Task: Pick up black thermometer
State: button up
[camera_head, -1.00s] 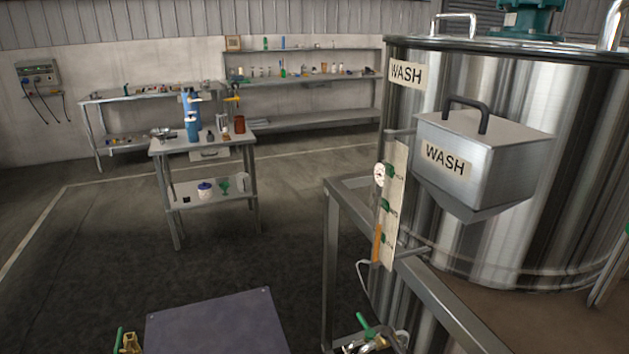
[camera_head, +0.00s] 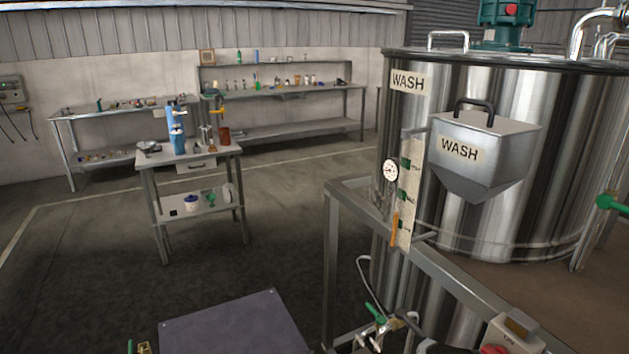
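I cannot make out a black thermometer for certain in the head view. Small items stand on the small steel table (camera_head: 215,158) and on the back shelf bench (camera_head: 290,93), too small to tell apart. A round white dial gauge (camera_head: 390,171) sits beside the level scale (camera_head: 412,190) on the steel wash tank (camera_head: 530,120); it is not clearly a thermometer. My gripper is not in view.
A blue bottle-like object (camera_head: 178,135) and a brown cup (camera_head: 224,135) stand on the small table. A left workbench (camera_head: 62,121) is by the wall. A metal frame (camera_head: 332,260) and a flat grey plate (camera_head: 240,325) are near. Floor between is clear.

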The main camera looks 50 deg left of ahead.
aim_at(391, 166)
jog(key=u, duration=1.25)
jog(key=k, duration=0.55)
jog(key=u, duration=0.9)
jog(key=i, duration=0.8)
jog(key=u, duration=0.8)
